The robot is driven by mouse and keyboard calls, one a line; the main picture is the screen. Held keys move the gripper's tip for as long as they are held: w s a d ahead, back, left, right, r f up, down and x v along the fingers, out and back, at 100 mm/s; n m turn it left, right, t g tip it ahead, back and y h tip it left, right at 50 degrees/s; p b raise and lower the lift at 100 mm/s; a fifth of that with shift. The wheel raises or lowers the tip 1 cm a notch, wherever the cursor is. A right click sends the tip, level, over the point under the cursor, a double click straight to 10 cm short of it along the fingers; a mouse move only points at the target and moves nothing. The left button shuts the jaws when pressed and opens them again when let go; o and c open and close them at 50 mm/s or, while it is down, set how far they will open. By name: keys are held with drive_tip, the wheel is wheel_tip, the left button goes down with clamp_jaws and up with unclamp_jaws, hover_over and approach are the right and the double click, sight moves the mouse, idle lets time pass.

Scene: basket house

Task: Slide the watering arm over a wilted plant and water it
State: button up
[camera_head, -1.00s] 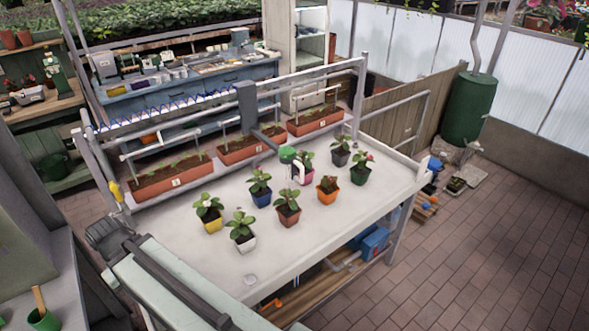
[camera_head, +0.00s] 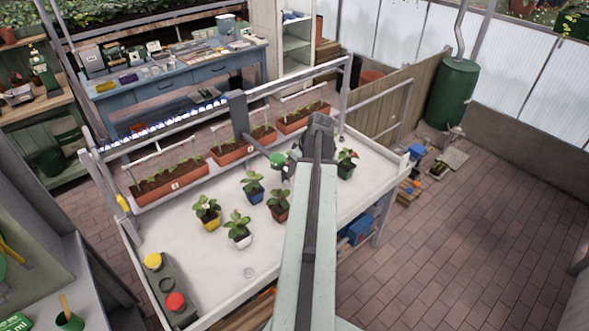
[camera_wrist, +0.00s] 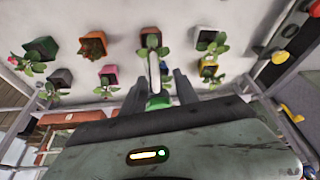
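The watering arm is a grey carriage (camera_head: 238,115) on the rail behind the white table, with a rod reaching forward to a green head (camera_head: 278,158). In the wrist view its green part (camera_wrist: 158,101) and white spout (camera_wrist: 154,68) lie between my gripper's (camera_wrist: 159,80) two dark fingers, which are apart; I see no grip. Small potted plants stand on the table: yellow (camera_head: 207,212), white (camera_head: 238,230), blue (camera_head: 254,187), brown (camera_head: 279,206) and green (camera_head: 346,165) pots. My arm hides others; an orange pot (camera_wrist: 93,43) shows in the wrist view. I cannot tell which is wilted.
A control box (camera_head: 165,288) with yellow and red buttons sits at the table's near left corner. Long planters (camera_head: 172,187) line the back behind the table, under rails. A blue workbench (camera_head: 180,87) stands behind.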

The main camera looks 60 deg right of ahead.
drive_tip(key=b+x, duration=0.5)
drive_tip(key=d+b+x, duration=0.1)
drive_tip(key=b+x, duration=0.1)
drive_tip(key=shift+s+f+b, duration=0.25)
drive_tip(key=shift+f+b, duration=0.05)
drive_tip(key=shift+f, duration=0.2)
drive_tip(key=shift+r, duration=0.15)
clamp_jaws()
idle(0.8)
